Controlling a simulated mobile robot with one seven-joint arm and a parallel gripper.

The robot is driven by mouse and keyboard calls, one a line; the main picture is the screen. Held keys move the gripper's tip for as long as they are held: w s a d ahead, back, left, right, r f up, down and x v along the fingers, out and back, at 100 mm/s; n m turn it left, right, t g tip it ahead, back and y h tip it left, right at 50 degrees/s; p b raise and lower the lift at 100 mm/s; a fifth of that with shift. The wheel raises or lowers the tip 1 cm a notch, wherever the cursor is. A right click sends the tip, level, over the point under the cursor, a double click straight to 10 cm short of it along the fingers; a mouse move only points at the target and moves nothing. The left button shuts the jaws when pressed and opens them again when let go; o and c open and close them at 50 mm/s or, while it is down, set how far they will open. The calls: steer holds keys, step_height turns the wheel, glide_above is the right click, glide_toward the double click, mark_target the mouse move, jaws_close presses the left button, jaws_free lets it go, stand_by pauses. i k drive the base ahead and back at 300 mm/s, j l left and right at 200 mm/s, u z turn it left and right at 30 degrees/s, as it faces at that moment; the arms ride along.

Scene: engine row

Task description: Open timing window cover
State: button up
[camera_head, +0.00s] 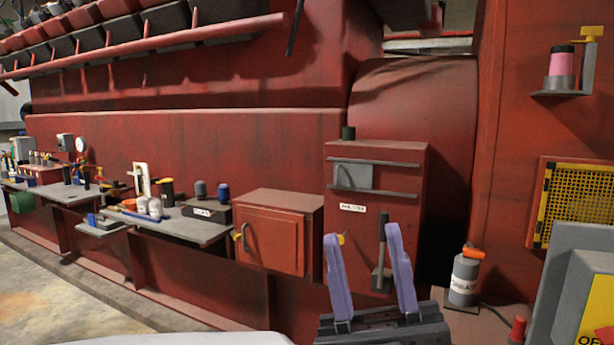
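A red upright box (345,225) with a small white label stands right of centre. Near its top, a small grey plate (352,176) sits between two horizontal rails, at their left part. It looks like the timing window cover, but the label is too small to read. My gripper (361,232) is in front of the lower part of this box, below the plate. Its two purple fingers point up and stand wide apart. It is open, with nothing visibly held. A dark upright lever (381,250) on the box shows between the fingers.
Left of the box is a red cabinet (272,240) with a door handle. Further left, grey shelves (190,230) hold bottles and tools. On the right are a grease bottle (464,280) with an orange top and a yellow mesh panel (580,205). Concrete floor lies open at the lower left.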

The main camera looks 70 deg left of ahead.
mark_target(351, 175)
steer(key=u, duration=1.8)
steer(key=i+j, duration=0.25)
steer(key=i, duration=0.2)
steer(key=i+j, duration=0.25)
steer(key=i, duration=0.15)
steer(key=i+j+u, duration=0.1)
steer(key=i+j, duration=0.15)
steer(key=i, duration=0.2)
steer(key=i+j, duration=0.25)
steer(key=i, duration=0.2)
